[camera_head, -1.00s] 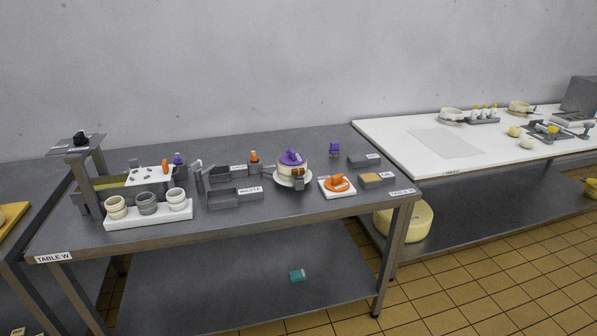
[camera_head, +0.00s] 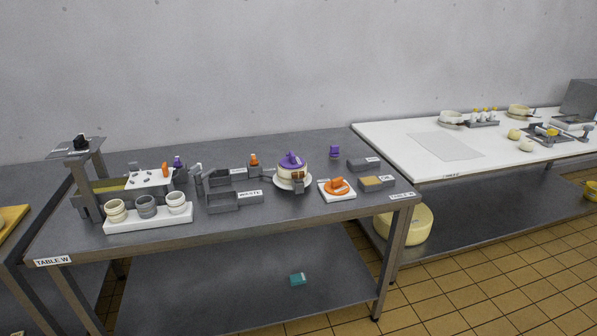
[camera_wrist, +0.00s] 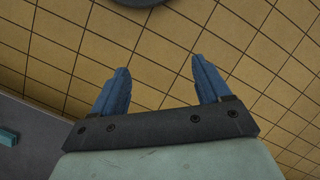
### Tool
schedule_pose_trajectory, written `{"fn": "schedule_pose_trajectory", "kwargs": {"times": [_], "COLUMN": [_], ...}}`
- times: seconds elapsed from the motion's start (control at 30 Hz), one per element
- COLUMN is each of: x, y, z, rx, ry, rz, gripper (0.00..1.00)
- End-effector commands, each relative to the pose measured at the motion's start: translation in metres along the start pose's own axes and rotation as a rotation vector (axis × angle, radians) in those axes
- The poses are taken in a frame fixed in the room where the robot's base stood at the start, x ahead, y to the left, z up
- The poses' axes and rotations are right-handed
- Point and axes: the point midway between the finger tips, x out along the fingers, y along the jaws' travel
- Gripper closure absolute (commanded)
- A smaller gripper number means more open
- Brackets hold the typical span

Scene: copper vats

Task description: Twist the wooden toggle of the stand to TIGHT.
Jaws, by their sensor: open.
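A round cream piece with a purple top (camera_head: 292,161) sits on a white plate-like stand (camera_head: 281,185) at the right middle of the grey table. A small brown, wood-coloured part (camera_head: 298,175) on a grey block is at the front of this stand. It looks like the toggle, but its setting and any TIGHT marking are too small to read. My gripper (camera_wrist: 160,88) shows only in the wrist view. Its two blue fingers are apart with nothing between them, above the tiled floor. The stand is not in the wrist view.
Grey bins (camera_head: 235,199) lie left of the stand, and an orange piece on a white board (camera_head: 337,195) lies right. A white rack with several cups (camera_head: 149,219) and a tall grey frame (camera_head: 92,180) stand at the left. Tiled floor (camera_head: 470,275) is free in front.

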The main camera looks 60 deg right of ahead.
Motion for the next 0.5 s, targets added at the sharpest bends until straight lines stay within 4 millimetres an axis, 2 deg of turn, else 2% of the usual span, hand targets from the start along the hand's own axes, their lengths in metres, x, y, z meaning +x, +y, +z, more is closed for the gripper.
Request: {"fn": "schedule_pose_trajectory", "kwargs": {"times": [0.03, 0.2, 0.5], "x": [-0.015, -0.061, -0.148], "y": [0.006, 0.025, 0.068], "z": [-0.011, -0.037, -0.069], "rx": [0.008, 0.031, 0.067], "ry": [0.025, 0.095, 0.222], "rz": [-0.007, -0.031, -0.059], "gripper": [0.23, 0.23, 0.23]}}
